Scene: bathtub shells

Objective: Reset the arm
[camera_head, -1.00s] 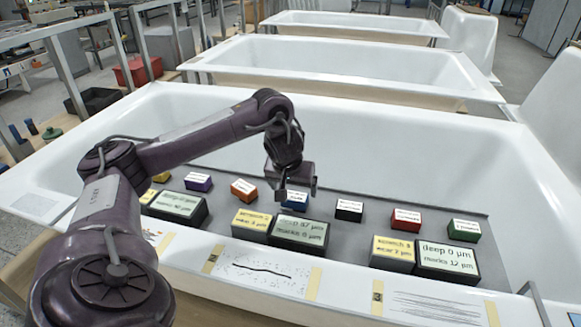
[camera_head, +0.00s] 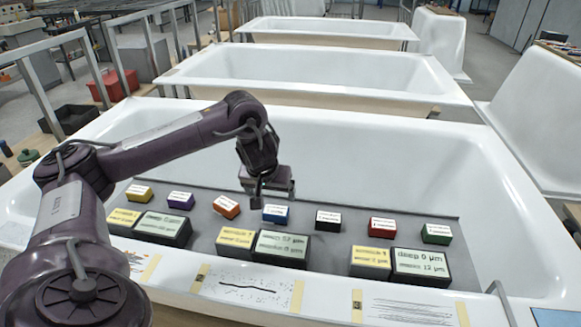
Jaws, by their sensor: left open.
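My left arm comes in from the left, and its gripper (camera_head: 272,193) points down above the grey mat, open, with nothing seen between its fingers. It is just behind and above the blue block (camera_head: 275,214), with a small visible gap. The row of small blocks also holds a yellow (camera_head: 139,193), a purple (camera_head: 180,201), an orange (camera_head: 226,207), a black (camera_head: 327,222), a red (camera_head: 382,228) and a green one (camera_head: 436,234). My right gripper is not in view.
The grey mat (camera_head: 340,250) lies in a white bathtub shell (camera_head: 400,140). In front stand yellow boxes (camera_head: 235,241) beside dark boxes with displays (camera_head: 282,249). Paper sheets are taped on the near rim. More tub shells (camera_head: 310,75) stand behind.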

